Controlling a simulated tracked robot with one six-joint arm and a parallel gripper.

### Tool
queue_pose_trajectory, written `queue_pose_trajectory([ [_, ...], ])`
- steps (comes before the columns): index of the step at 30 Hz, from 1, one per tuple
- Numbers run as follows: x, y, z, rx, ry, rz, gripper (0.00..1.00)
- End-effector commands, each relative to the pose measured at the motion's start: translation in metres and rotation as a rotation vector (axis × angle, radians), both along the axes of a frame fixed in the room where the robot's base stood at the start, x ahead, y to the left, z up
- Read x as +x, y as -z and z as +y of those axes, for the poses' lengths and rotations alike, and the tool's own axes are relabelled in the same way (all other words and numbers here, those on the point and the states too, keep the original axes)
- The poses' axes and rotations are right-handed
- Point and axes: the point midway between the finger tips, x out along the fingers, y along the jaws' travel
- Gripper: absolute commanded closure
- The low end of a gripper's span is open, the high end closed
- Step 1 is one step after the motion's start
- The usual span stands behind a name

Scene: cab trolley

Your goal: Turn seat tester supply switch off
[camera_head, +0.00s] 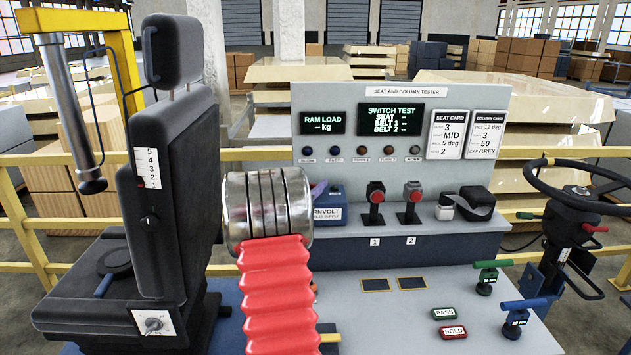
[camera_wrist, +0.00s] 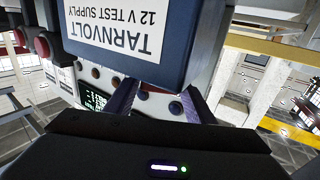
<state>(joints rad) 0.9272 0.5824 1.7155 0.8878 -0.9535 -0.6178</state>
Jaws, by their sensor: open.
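The blue supply box (camera_head: 328,214), labelled TARNVOLT, stands on the ledge of the seat and column tester (camera_head: 400,100), partly hidden behind my arm. In the wrist view the box (camera_wrist: 198,38) fills the top middle, its label upside down reading "12 V TEST SUPPLY". My gripper (camera_wrist: 160,90) is open, with one finger on each side just below the box's edge in that picture. I see nothing held between the fingers, and I cannot tell whether they touch the box. In the head view my arm hides most of the gripper.
Two red-topped buckle stands (camera_head: 376,200) (camera_head: 412,200) and a black strap reel (camera_head: 477,203) stand right of the box. A black seat (camera_head: 170,200) is at left, a steering wheel (camera_head: 578,188) at right. PASS (camera_head: 444,314) and HOLD (camera_head: 452,332) plates lie in front.

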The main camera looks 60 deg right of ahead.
Motion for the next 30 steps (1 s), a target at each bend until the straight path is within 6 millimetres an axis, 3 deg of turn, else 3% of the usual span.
queue_pose_trajectory([
  [7,-0.002,0.0,-0.028,-0.001,0.002,0.001,0.51],
  [18,-0.002,0.0,-0.031,0.0,0.001,0.001,0.51],
  [30,-0.002,0.0,-0.031,0.0,0.001,0.0,0.79],
])
